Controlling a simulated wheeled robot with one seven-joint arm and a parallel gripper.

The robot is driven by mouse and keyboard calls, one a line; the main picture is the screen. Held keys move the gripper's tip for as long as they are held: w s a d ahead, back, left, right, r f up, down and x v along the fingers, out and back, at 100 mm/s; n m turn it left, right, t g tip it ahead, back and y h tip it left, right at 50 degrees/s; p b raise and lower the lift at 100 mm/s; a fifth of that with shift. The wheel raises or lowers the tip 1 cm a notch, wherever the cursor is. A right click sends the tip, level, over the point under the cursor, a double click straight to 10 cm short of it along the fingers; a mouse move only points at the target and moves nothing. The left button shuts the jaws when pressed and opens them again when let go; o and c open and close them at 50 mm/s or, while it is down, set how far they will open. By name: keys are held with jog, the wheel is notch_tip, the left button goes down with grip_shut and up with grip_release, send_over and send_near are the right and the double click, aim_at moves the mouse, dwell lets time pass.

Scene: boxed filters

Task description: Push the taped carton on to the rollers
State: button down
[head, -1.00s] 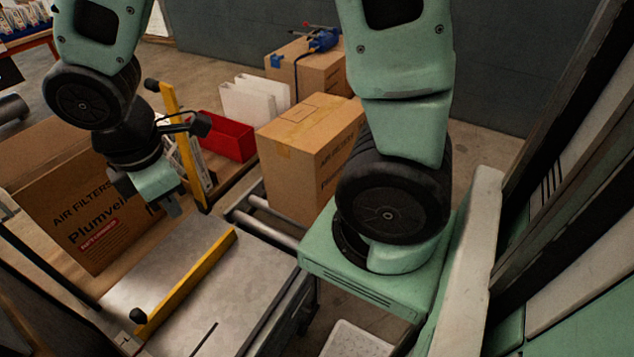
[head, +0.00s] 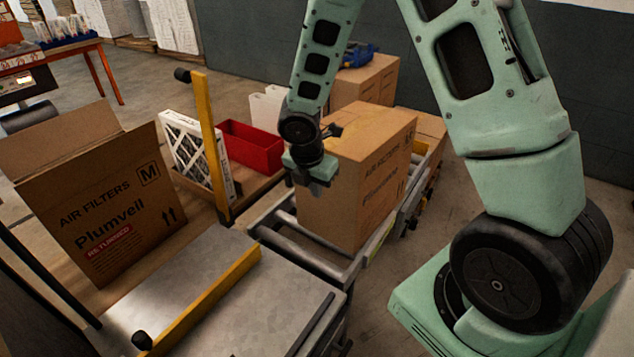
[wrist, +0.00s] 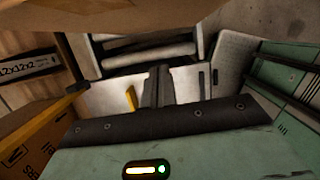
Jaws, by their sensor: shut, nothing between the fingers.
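The taped carton (head: 345,200) is a closed brown box printed "AIR FILTERS Plumveil". It stands upright on the rollers (head: 305,250) of a low conveyor in the head view. My gripper (head: 318,187) is shut and empty, in front of the carton's left part and hiding a bit of it. I cannot tell whether it touches the carton. In the wrist view my shut fingers (wrist: 158,85) point toward the metal plate and rollers (wrist: 145,50). Cardboard (wrist: 180,14), probably the carton, fills the top edge.
An open-flapped carton (head: 110,220) stands at left. A yellow post (head: 210,150) rises beside a framed filter (head: 190,150) and a red bin (head: 250,150). A metal plate (head: 200,285) with a yellow bar (head: 205,300) lies in front. More boxes (head: 365,80) stand behind.

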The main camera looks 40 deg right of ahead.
aim_at(326, 190)
jog(key=d+f, duration=0.1)
jog(key=w+d+f, duration=0.1)
jog(key=f, duration=0.1)
jog(key=d+f, duration=0.1)
jog(key=shift+w+d+f, duration=0.15)
jog(key=shift+w+d, duration=0.1)
jog(key=shift+d, duration=0.05)
jog(key=shift+w+d, duration=0.2)
jog(key=shift+d, duration=0.3)
